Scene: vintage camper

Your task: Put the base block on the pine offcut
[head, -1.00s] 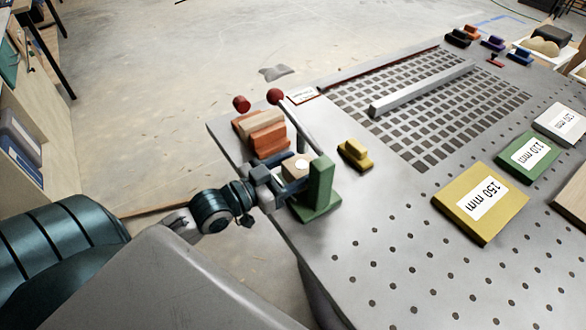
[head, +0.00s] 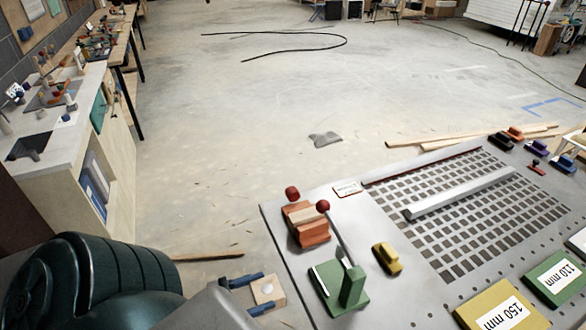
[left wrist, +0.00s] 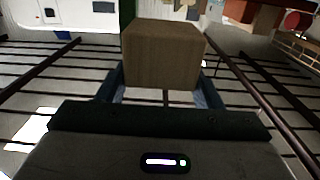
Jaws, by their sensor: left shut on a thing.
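My left gripper (head: 267,291) is shut on a small pale wooden block with a light round spot on top, which I take to be the base block (head: 262,287). The block is held just off the table's left edge, apart from the green bracket (head: 350,290). In the left wrist view the block (left wrist: 165,57) sits between the blue fingers, its plain brown face toward the camera. I cannot tell which piece is the pine offcut; a pale wooden piece lies in the orange holder (head: 312,235) on the table corner. My right gripper is not in view.
The perforated metal table (head: 420,300) holds a yellow block (head: 388,258), a grey bar (head: 460,193) and labelled plates (head: 556,276). A red-knobbed lever rises by the green bracket. A cluttered workbench (head: 90,90) stands at the far left. Open floor (head: 230,140) lies between.

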